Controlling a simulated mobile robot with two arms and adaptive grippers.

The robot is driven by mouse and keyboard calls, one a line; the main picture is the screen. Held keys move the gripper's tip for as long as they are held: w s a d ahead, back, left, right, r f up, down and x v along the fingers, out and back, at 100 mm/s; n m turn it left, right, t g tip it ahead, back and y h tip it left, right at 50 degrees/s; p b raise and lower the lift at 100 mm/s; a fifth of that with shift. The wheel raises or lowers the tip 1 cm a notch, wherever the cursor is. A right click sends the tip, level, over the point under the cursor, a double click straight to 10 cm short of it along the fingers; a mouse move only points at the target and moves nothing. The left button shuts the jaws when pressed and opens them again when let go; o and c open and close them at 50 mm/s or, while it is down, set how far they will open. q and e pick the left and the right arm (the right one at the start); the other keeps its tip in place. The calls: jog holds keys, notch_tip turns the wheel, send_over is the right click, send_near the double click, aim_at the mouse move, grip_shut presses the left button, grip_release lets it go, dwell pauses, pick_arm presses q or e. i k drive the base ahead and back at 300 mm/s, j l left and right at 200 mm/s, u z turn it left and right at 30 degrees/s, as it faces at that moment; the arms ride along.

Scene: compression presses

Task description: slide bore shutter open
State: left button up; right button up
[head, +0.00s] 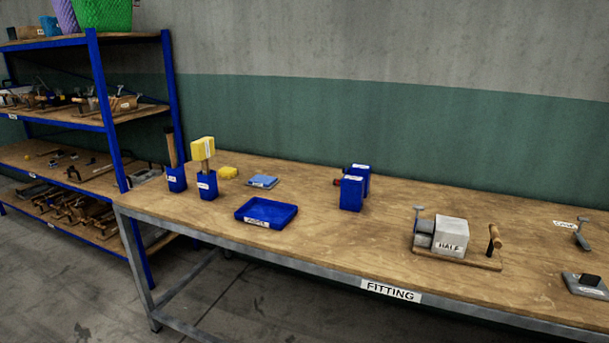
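No part labelled as a bore shutter can be made out at this distance. A grey block fixture (450,237) marked "HALF" sits on a wooden base on the bench, right of the middle. A small grey T-shaped piece (419,217) stands at its left side, and a wooden-handled tool (494,240) stands at the right end of the base. A second grey fixture (584,286) with a dark top lies at the right edge, partly cut off. Whether either one has a shutter, open or shut, cannot be told. Neither of my grippers shows.
The wooden bench (320,235) is labelled "FITTING". On it are a blue tray (266,212), blue holders (352,193), a blue cup with a yellow-headed tool (206,185) and a grey bracket (582,236). Blue-framed shelves (108,110) stand at left.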

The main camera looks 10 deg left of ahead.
aim_at(417, 207)
jog(key=i+z, duration=0.1)
jog(key=z, duration=0.3)
jog(key=i+z, duration=0.1)
jog(key=z, duration=0.25)
jog(key=i+z, duration=0.1)
jog(key=z, duration=0.3)
jog(key=i+j+z, duration=0.1)
jog(key=z, duration=0.25)
